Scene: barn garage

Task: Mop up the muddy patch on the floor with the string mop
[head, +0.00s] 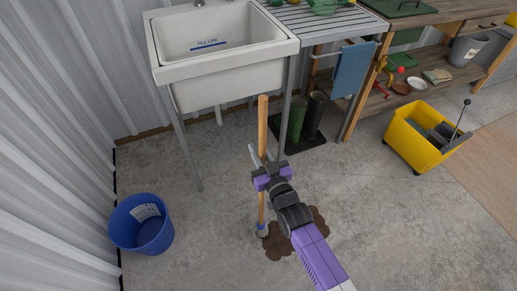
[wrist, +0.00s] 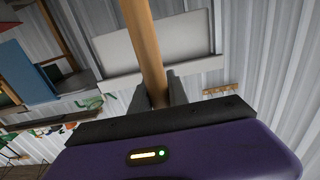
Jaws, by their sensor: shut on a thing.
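The string mop (head: 262,125) stands nearly upright in the head view, its wooden handle rising in front of the sink. My gripper (head: 259,165) is shut on the handle, around its middle. In the wrist view the handle (wrist: 145,45) passes between the two fingers of my gripper (wrist: 157,90). The mop's head (head: 262,231) is low at the left edge of the brown muddy patch (head: 281,248); whether it presses on the floor is hard to tell. My arm covers part of the patch.
A white sink (head: 225,70) on metal legs stands behind the mop. A blue bucket (head: 141,224) is at the left by the wall. A yellow mop bucket (head: 411,142) stands at the right. Green boots (head: 299,118) are under the drainboard. The concrete floor around the patch is mostly clear.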

